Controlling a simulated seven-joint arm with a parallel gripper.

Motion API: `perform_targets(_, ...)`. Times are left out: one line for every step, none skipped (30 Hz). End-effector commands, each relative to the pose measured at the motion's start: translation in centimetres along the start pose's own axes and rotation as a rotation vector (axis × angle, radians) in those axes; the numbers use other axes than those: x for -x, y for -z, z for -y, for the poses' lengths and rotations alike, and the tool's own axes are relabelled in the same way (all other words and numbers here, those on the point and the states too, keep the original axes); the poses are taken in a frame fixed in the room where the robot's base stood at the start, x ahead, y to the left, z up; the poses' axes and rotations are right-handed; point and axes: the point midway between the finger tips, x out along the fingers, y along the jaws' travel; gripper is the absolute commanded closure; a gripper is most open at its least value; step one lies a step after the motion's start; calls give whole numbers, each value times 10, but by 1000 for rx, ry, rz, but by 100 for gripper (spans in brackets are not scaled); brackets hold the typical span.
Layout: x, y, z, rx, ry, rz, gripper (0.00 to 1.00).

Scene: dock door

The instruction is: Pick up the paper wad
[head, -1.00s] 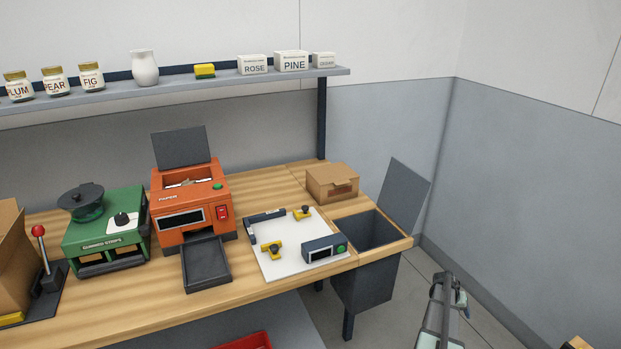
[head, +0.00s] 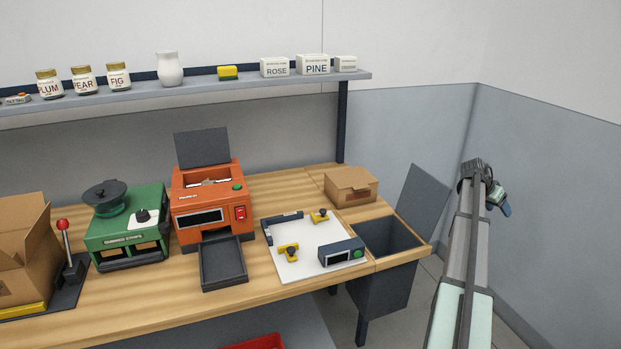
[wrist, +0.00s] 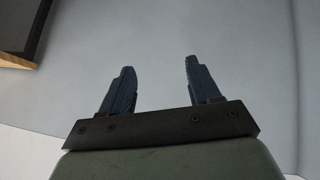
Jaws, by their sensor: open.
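No paper wad shows clearly as a separate thing. Some whitish material (head: 207,183) shows in the open top of the orange machine (head: 208,205); I cannot tell whether it is a wad or sheets. My gripper is raised at the right in the head view, beyond the bench's right end and well away from the machine. In the wrist view my gripper (wrist: 158,66) has its two dark blue fingers apart, with nothing between them but grey wall behind.
A dark bin (head: 390,238) with a raised lid stands at the bench's right end. A cardboard box (head: 351,188), a white board (head: 300,262) and a green machine (head: 128,228) stand on the bench (head: 150,290). A shelf (head: 200,86) with jars runs above.

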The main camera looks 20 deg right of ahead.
Motion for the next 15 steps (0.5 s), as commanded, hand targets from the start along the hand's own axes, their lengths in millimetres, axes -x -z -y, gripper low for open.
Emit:
perform_targets(16, 13, 1, -25, 1, -10, 38)
perform_targets(24, 18, 1, -41, 0, -14, 38)
perform_targets(36, 24, 4, -61, 0, -20, 38)
perform_targets(48, 27, 7, -77, 0, -24, 38)
perform_targets(59, 30, 11, -92, -1, -27, 38)
perform_targets(78, 32, 19, -115, -2, -33, 38)
perform_targets(90, 32, 24, -130, -4, -36, 38)
perform_targets(102, 32, 30, -145, -4, -39, 38)
perform_targets(119, 32, 37, -167, -6, -42, 38)
perform_targets(132, 33, 42, -184, -6, -46, 38)
perform_targets(146, 33, 47, -202, -8, -49, 38)
perform_targets(164, 33, 54, -226, -8, -54, 38)
perform_targets(178, 32, 58, -244, -8, -57, 38)
perform_targets(192, 32, 63, -262, -9, -61, 38)
perform_targets(211, 31, 69, -288, -9, -66, 38)
